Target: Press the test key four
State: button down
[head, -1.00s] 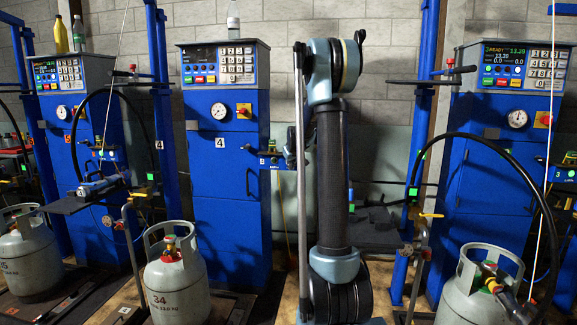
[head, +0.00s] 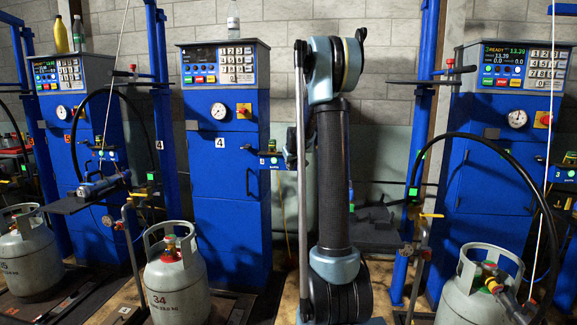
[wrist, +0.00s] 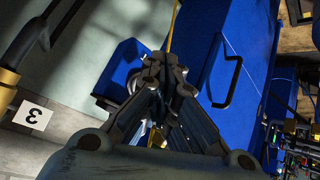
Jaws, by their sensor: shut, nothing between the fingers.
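The blue scale cabinet marked 4 (head: 219,142) stands in the middle of the head view. Its top panel has a number keypad (head: 236,63) and a row of small coloured buttons (head: 198,79). A small blue box with a lit label (head: 270,161) sticks out at its right side; its keys are too small to tell. In the wrist view my gripper (wrist: 165,62) is shut and empty, its fingers together in front of a blue box (wrist: 120,75) and a blue cabinet with a black handle (wrist: 228,82). Whether it touches the box cannot be told. My arm hides the gripper in the head view.
Grey gas cylinders stand in front at left (head: 30,255), middle (head: 176,280) and right (head: 480,285). Black hoses (head: 500,145) and blue posts (head: 425,110) flank the cabinets. A card marked 3 (wrist: 33,114) shows in the wrist view.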

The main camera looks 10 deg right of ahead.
jog(key=shift+s, duration=0.2)
jog(key=shift+s+a, duration=0.25)
jog(key=shift+s, duration=0.5)
jog(key=shift+s+a, duration=0.3)
jog(key=shift+s, duration=0.5)
jog(key=shift+s+a, duration=0.25)
jog(key=shift+s, duration=0.5)
jog(key=shift+s, duration=0.1)
jog(key=s+f+m+g, duration=0.2)
jog(key=s+g, duration=0.2)
jog(key=s, duration=2.5)
jog(key=s+f+m+g, duration=0.1)
jog(key=s+f, duration=0.5)
jog(key=s, duration=0.6)
jog(key=s+f+g, duration=0.2)
jog(key=s+f, duration=0.4)
jog(key=s, duration=0.7)
jog(key=shift+a+m, duration=0.25)
jog(key=shift+m, duration=0.15)
